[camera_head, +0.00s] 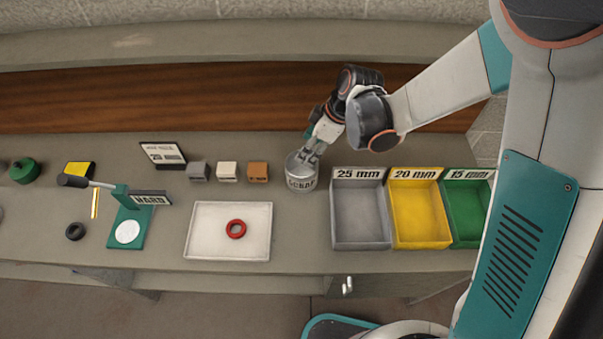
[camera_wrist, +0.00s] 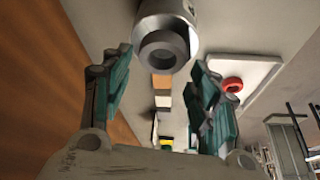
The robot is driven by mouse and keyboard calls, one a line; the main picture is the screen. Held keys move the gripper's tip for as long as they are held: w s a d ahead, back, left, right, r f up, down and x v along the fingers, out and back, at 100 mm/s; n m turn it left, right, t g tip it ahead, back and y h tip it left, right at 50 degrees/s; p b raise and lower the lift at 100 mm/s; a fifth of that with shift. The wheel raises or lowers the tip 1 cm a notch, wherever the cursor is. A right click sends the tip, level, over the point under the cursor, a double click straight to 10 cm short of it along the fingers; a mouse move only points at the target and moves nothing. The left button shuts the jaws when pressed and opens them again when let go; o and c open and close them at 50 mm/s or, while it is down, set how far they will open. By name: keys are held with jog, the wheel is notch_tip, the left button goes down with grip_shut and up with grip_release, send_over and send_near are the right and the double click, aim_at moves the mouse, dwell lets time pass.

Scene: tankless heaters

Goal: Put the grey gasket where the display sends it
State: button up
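My gripper (camera_head: 311,150) reaches down over the mouth of a metal can (camera_head: 300,184) labelled SCRAP. In the wrist view the two fingers (camera_wrist: 162,58) are apart. A grey ring (camera_wrist: 160,62), which looks like the grey gasket, shows between them against the can, with small gaps to both fingers. I cannot tell whether it is in the can's mouth or just above it. A green tester (camera_head: 128,215) at left has a sign (camera_head: 151,198) reading HARD and an empty-looking white disc. A white framed board (camera_head: 163,154) behind reads partly "20"; its other text is too small.
A grey bin (camera_head: 361,242) marked 25 mm, a yellow bin (camera_head: 418,240) marked 20 mm and a green bin (camera_head: 465,238) marked 15 mm stand right of the can. A white tray (camera_head: 200,232) holds a red ring (camera_head: 236,229). A black ring (camera_head: 75,231) lies left.

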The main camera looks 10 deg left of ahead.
jog(key=shift+r, duration=0.1)
dwell(0.3)
jog(key=v, duration=1.1)
jog(key=shift+d+r, duration=0.25)
jog(key=shift+r, duration=0.1)
